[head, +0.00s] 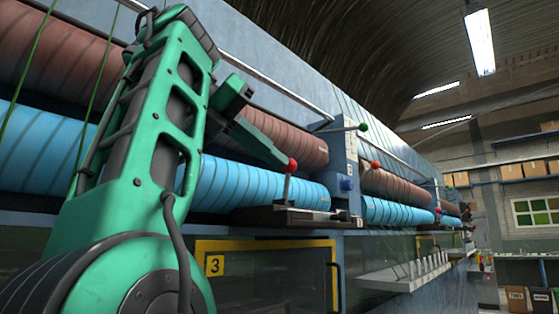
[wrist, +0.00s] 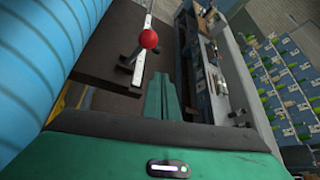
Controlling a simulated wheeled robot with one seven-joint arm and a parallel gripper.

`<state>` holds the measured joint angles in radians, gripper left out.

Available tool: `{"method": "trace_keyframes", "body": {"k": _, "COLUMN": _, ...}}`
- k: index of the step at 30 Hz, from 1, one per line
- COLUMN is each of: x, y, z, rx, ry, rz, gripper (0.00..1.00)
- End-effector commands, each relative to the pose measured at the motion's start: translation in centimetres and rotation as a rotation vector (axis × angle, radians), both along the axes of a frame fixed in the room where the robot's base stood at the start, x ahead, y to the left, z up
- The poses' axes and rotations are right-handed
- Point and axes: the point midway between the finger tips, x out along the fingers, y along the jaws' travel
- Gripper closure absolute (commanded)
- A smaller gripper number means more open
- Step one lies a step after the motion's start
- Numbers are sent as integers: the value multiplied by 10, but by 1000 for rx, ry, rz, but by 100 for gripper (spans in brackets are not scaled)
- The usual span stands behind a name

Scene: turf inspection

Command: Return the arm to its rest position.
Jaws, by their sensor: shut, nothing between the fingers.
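My green arm rises at the left of the head view, bent at the top, and reaches to the machine. My gripper (head: 283,161) is shut and empty, its fingers pointing down and right. Its tips appear close beside a red-knobbed lever (head: 292,165) in front of the blue roller. In the wrist view the shut green fingers of my gripper (wrist: 161,80) lie just below the red knob (wrist: 149,39) in the picture, with a small gap between them. The lever stands on a dark bracket (head: 302,217).
Long blue (head: 250,185) and brown (head: 285,138) rollers run along the machine. A green-knobbed lever (head: 362,127) sticks out from the blue upright. A yellow-framed panel marked 3 (head: 215,265) is below. A shelf (head: 405,275) juts out farther along. The aisle at the right looks open.

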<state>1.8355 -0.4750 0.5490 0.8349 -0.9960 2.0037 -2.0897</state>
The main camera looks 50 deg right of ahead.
Motion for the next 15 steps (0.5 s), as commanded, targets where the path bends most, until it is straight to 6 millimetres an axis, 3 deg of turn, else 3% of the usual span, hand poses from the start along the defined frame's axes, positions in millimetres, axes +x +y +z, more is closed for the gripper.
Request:
{"method": "trace_keyframes", "body": {"k": 6, "x": 18, "y": 26, "z": 3, "rx": -3, "ry": 0, "rz": -2, "gripper": 100}}
{"method": "trace_keyframes", "body": {"k": 15, "x": 28, "y": 40, "z": 4, "rx": 0, "ry": 0, "rz": 2, "gripper": 100}}
